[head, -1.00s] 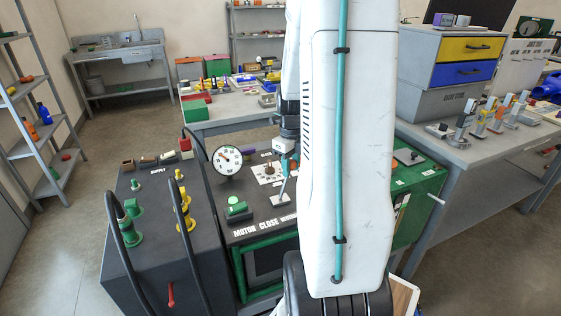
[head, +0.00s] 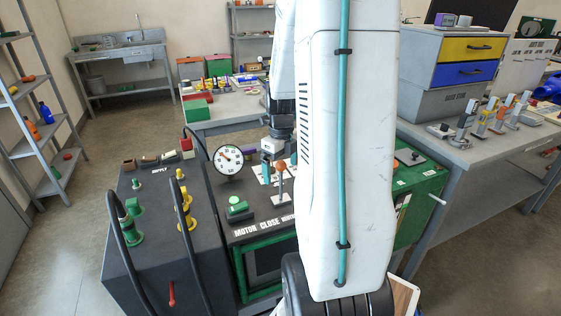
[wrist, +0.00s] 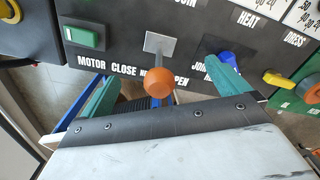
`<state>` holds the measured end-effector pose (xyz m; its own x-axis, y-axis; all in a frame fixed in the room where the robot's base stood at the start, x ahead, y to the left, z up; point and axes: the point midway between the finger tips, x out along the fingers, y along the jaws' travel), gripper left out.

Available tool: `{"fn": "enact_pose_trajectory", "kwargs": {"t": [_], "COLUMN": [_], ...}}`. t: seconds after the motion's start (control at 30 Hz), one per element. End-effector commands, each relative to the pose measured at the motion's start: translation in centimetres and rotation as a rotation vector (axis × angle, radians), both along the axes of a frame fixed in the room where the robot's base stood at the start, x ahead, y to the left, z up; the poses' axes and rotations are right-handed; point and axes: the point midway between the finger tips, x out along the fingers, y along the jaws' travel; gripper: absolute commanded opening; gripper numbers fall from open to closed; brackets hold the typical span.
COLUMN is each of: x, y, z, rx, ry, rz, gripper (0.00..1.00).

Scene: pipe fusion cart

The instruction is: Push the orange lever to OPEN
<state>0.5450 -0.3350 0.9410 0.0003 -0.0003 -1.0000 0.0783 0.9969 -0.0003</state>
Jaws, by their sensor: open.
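The orange lever (head: 280,166) has a ball knob on a thin grey stem and stands about upright on its pale base plate on the dark panel. In the wrist view the orange knob (wrist: 160,84) covers part of the label between CLOSE and OPEN (wrist: 178,80). My gripper (wrist: 162,76) is open, with one teal finger on each side of the knob and visible gaps to both. In the head view my gripper (head: 278,171) is around the upper lever, partly hidden by my arm.
A green button (wrist: 86,36) sits left of the lever, and a blue knob (wrist: 232,60) and a yellow knob (wrist: 276,79) lie to its right. A round gauge (head: 228,160) stands behind the green button. Black hoses (head: 118,240) rise at the left.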

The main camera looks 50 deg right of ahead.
Motion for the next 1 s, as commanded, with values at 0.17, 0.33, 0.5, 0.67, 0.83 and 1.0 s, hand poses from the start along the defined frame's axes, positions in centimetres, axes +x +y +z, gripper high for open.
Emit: {"fn": "enact_pose_trajectory", "kwargs": {"t": [0.17, 0.33, 0.5, 0.67, 0.83, 1.0], "x": [0.0, 0.0, 0.1, 0.0, 0.1, 0.0], "y": [0.0, 0.0, 0.0, 0.0, 0.0, 0.1], "z": [0.4, 2.0, 3.7, 5.3, 7.0, 7.9], "rx": [-0.001, -0.002, -0.001, -0.001, -0.001, 0.0], "ry": [-0.001, -0.002, -0.002, -0.001, -0.002, 0.0], "rz": [0.0, 0.0, 0.001, 0.001, 0.001, 0.0], "gripper": [1.0, 1.0, 1.0, 1.0, 1.0, 1.0]}}
